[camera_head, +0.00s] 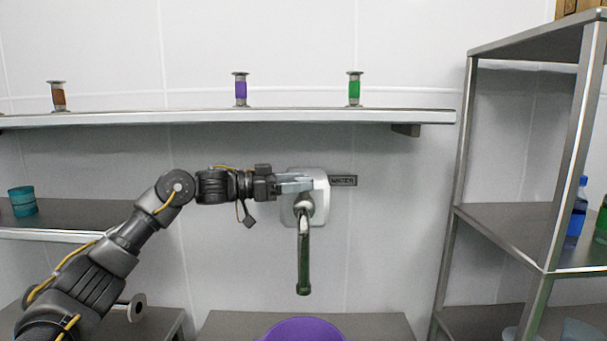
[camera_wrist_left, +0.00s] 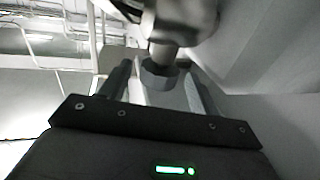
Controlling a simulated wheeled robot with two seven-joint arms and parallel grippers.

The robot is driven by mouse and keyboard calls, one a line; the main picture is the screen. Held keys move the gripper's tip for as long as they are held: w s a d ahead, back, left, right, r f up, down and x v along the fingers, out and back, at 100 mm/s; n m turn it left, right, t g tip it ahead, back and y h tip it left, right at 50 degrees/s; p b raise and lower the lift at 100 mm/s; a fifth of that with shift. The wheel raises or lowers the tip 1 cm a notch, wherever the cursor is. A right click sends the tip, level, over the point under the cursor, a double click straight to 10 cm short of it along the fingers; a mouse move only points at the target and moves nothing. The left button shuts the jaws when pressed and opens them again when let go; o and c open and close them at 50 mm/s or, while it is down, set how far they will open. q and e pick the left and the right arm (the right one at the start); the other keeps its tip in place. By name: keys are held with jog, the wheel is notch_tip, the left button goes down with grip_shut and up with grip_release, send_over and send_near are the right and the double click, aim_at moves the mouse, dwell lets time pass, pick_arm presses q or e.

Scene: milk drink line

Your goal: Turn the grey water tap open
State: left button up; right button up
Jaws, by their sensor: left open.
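The grey water tap (camera_head: 304,207) is fixed to a white wall plate (camera_head: 321,200), beside a dark label reading WATER (camera_head: 343,181). Its long dark-green-tipped pipe (camera_head: 304,262) hangs straight down. My left gripper (camera_head: 303,184) reaches in from the left, level, with its pale fingers in front of the plate and just above the tap's body. In the left wrist view, the open fingers stand either side of a dark round stub (camera_wrist_left: 158,74) below a shiny metal part (camera_wrist_left: 183,20). Whether they touch it I cannot tell. My right gripper is not in view.
A purple tub (camera_head: 303,329) stands below the tap on a low grey bench (camera_head: 375,324). A wall shelf (camera_head: 240,115) above holds brown, purple and green canisters. A metal rack (camera_head: 505,225) with bottles stands at the right. The wall between tap and rack is clear.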

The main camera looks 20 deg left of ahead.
pick_arm(q)
jog(key=shift+w+d+r, duration=0.1)
jog(key=shift+w+d, duration=0.1)
jog(key=shift+d, duration=0.4)
jog(key=shift+w+d, duration=0.1)
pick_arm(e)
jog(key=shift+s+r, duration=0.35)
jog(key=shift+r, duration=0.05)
pick_arm(q)
jog(key=shift+c, duration=0.2)
jog(key=c, duration=0.9)
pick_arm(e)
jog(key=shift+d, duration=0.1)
